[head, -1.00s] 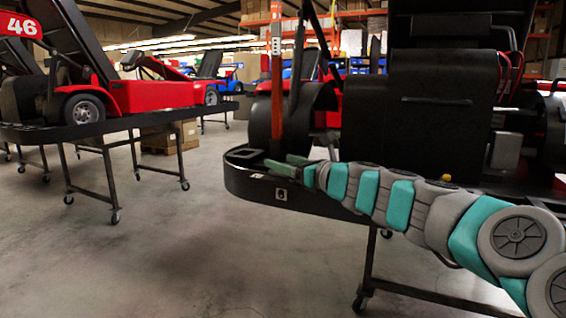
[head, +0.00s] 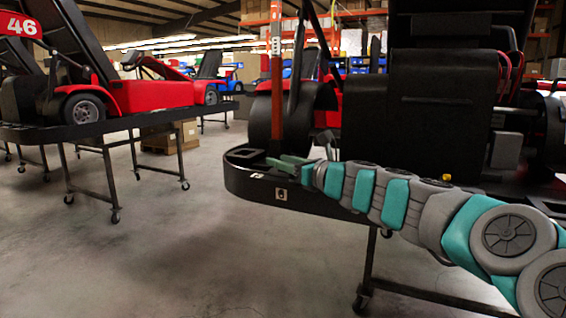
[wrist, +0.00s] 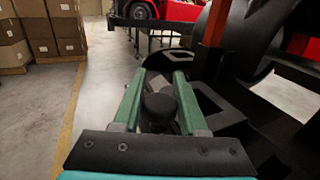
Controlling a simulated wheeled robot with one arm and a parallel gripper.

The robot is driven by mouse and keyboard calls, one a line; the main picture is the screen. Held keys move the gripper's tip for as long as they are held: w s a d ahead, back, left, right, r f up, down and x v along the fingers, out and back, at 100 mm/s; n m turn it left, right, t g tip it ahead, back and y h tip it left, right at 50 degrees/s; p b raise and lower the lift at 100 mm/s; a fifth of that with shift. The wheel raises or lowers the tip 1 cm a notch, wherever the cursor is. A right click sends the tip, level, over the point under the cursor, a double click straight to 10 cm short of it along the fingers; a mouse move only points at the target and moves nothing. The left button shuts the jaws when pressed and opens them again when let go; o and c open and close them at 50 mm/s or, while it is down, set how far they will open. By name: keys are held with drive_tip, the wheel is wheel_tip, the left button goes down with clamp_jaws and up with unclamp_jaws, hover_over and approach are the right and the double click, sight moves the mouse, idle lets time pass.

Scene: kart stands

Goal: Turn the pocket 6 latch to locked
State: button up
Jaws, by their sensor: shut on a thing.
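My gripper (head: 280,162) is at the near left corner of the black kart stand (head: 238,181), just above its rim. In the wrist view the two green fingers of my gripper (wrist: 160,82) are on either side of a round black knob, which I take to be the pocket 6 latch (wrist: 160,106). The fingers are shut on it. A small plate marked 6 (head: 280,194) is on the stand's front side, below the fingers. In the head view the latch is hidden by the fingers, and I cannot tell which way it is turned.
An orange upright post (head: 276,80) rises close behind my gripper. A black kart body (head: 435,110) stands on the stand to the right. A red kart (head: 140,92) is on another stand at left. Open floor (head: 170,240) lies between the stands.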

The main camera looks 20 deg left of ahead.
drive_tip(key=shift+f+m+t+b, duration=0.1)
drive_tip(key=shift+m+t+b, duration=0.2)
drive_tip(key=shift+t+b, duration=0.15)
clamp_jaws()
drive_tip(key=shift+f+m+t+h+b, duration=0.1)
drive_tip(key=shift+m+t+h+b, duration=0.4)
drive_tip(key=shift+t+h+b, duration=0.15)
drive_tip(key=m+t+h+b, duration=0.1)
drive_tip(key=b, duration=0.1)
drive_tip(key=m+t+h+b, duration=0.2)
drive_tip(key=shift+w+d+f+t, duration=0.15)
drive_tip(key=shift+w+d+t, duration=0.05)
drive_tip(key=shift+w+t, duration=0.15)
drive_tip(key=shift+w+d+r+m+t+h, duration=0.15)
drive_tip(key=shift+d+m+t+h, duration=0.35)
drive_tip(key=shift+m+h, duration=2.25)
drive_tip(key=shift+w+d+r+m+t+h, duration=0.15)
drive_tip(key=shift+d+m+h, duration=0.5)
drive_tip(key=shift+m+h, duration=2.05)
drive_tip(key=shift+d+r+m+t+h, duration=0.1)
drive_tip(key=shift+d+m+t+h, duration=0.75)
drive_tip(key=shift+h, duration=3.45)
drive_tip(key=shift+a+m+g+h, duration=0.15)
drive_tip(key=shift+m+g+h, duration=0.15)
drive_tip(key=shift+m+g, duration=0.3)
